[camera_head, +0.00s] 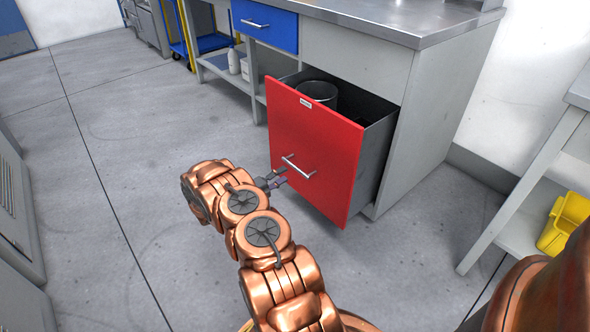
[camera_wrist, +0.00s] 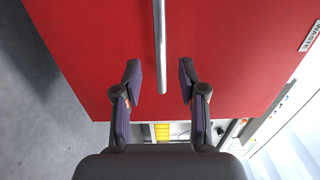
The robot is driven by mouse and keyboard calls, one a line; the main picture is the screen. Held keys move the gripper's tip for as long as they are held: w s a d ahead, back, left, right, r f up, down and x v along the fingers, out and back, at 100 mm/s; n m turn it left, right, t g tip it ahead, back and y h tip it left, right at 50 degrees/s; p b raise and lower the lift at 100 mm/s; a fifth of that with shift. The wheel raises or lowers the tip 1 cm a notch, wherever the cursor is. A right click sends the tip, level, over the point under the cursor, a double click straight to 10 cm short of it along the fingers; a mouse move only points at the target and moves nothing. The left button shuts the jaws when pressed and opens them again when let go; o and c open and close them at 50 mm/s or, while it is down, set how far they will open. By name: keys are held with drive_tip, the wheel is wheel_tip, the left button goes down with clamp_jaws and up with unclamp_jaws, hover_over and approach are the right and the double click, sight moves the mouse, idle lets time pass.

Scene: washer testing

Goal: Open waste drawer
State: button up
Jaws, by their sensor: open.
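The red waste drawer (camera_head: 312,148) is pulled part of the way out of the grey cabinet under the steel worktop. A dark round bin (camera_head: 318,92) stands inside it. Its silver bar handle (camera_head: 298,167) is on the red front, and in the wrist view the handle (camera_wrist: 160,45) runs down between my fingertips. A white WASTE label (camera_wrist: 311,36) shows at the right of the wrist view. My gripper (camera_head: 273,182) is in front of the drawer near the handle. In the wrist view its fingers (camera_wrist: 160,85) are apart on either side of the handle's end, with gaps on both sides.
A closed blue drawer (camera_head: 265,25) is at the upper left of the bench. A shelf with a yellow bin (camera_head: 566,222) stands at the right. A blue and yellow cart (camera_head: 207,42) is at the back. The grey floor (camera_head: 110,150) to the left is clear.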

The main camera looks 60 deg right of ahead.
sight(295, 166)
drive_tip(key=shift+b+x, duration=1)
drive_tip(key=shift+x, duration=2.6)
drive_tip(key=shift+s, duration=0.1)
clamp_jaws()
drive_tip(key=shift+a, duration=0.1)
